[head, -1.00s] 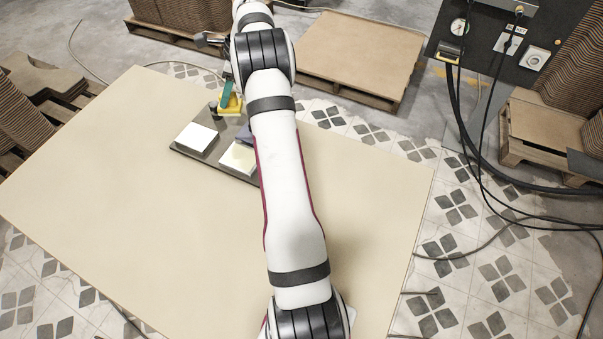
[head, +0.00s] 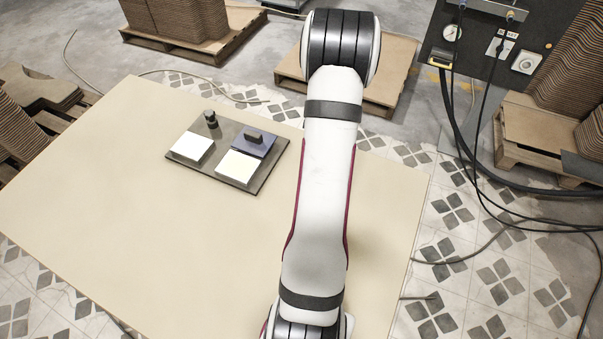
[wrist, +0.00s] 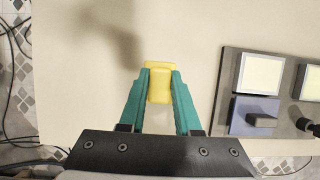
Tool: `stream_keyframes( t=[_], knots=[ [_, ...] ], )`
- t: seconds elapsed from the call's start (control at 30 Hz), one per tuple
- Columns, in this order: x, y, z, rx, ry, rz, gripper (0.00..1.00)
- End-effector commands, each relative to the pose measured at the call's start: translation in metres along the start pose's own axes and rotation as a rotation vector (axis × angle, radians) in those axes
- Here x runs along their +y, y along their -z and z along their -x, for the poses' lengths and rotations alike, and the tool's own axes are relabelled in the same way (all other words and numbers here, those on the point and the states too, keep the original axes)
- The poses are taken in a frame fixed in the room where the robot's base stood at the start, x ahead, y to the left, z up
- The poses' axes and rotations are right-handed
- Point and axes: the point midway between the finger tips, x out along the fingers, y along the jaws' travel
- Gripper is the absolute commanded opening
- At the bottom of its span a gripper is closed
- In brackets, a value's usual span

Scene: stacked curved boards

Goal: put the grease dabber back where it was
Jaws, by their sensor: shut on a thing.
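My gripper (wrist: 158,88) is shut on a yellow block-like thing (wrist: 158,72), held between its teal fingertips above the bare tabletop. I cannot tell for sure whether this is the grease dabber. In the head view my arm hides the gripper and the yellow thing. A dark flat tray (head: 272,166) lies on the table, to the right of the gripper in the wrist view. A black upright cylinder (head: 211,119) stands at its back left corner. A blue-grey slab (head: 262,148) with a dark handle sits at its back right.
Two pale square pads sit at the front of the tray, one left (head: 192,147) and one right (head: 236,167). The beige tabletop (head: 130,200) around the tray is clear. A control panel with cables (head: 490,50) stands beyond the table at right.

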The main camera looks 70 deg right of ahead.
Motion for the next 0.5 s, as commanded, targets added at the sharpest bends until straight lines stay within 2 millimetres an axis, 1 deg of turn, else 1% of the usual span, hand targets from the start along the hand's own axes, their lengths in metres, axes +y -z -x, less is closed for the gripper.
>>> stream_keyframes(
  t=[0.03, 0.1, 0.2, 0.3, 0.4, 0.5],
  knots=[
    [-0.013, 0.004, -0.007, -0.002, -0.002, 0.003, 0.00],
    [-0.026, 0.009, -0.014, -0.001, -0.001, 0.001, 0.00],
    [-0.036, 0.013, -0.021, 0.000, -0.001, 0.000, 0.00],
    [-0.038, 0.021, -0.040, -0.003, 0.000, -0.003, 0.00],
    [-0.037, 0.027, -0.053, 0.001, 0.000, -0.002, 0.00],
    [-0.038, 0.029, -0.056, 0.001, 0.001, -0.003, 0.00]
  ],
)
